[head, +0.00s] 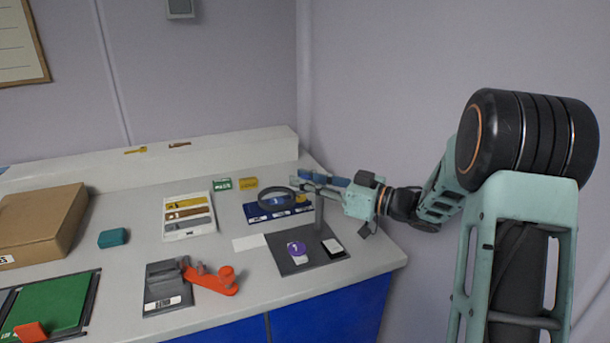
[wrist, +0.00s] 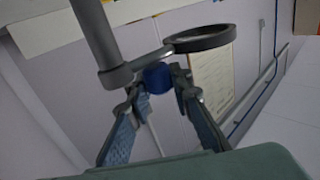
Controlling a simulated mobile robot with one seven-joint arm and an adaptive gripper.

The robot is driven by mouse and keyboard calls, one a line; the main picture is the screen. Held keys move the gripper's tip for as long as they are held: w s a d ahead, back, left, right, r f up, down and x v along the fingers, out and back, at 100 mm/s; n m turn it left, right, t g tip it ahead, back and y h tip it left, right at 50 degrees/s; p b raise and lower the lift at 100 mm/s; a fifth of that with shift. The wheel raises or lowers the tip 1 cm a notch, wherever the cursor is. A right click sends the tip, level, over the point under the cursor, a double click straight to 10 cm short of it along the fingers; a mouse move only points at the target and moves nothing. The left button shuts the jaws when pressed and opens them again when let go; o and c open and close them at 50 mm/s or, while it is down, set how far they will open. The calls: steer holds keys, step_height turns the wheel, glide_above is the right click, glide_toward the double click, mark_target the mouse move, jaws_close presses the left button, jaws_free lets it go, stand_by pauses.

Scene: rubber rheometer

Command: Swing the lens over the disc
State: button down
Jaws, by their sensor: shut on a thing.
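The magnifying lens (head: 277,198) is a dark round ring on a short arm from a grey post (head: 319,215). The post stands on a dark grey base plate (head: 285,265). A purple disc (head: 297,247) lies on that plate. In the head view the lens appears behind and left of the disc, in front of a blue tray, not above the disc. My gripper (head: 308,182) is beside the post at lens height. In the wrist view the lens ring (wrist: 200,39) is at upper right, and my gripper (wrist: 159,86) is shut on a blue knob (wrist: 158,77) on the lens arm.
A blue tray (head: 265,214) lies behind the plate, and a black-and-white item (head: 333,247) sits on the plate's right.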

steer(key=shift+r, duration=0.1)
stand_by(0.3)
steer(key=c, duration=1.7)
jaws_free()
step_height(320, 180, up, 10)
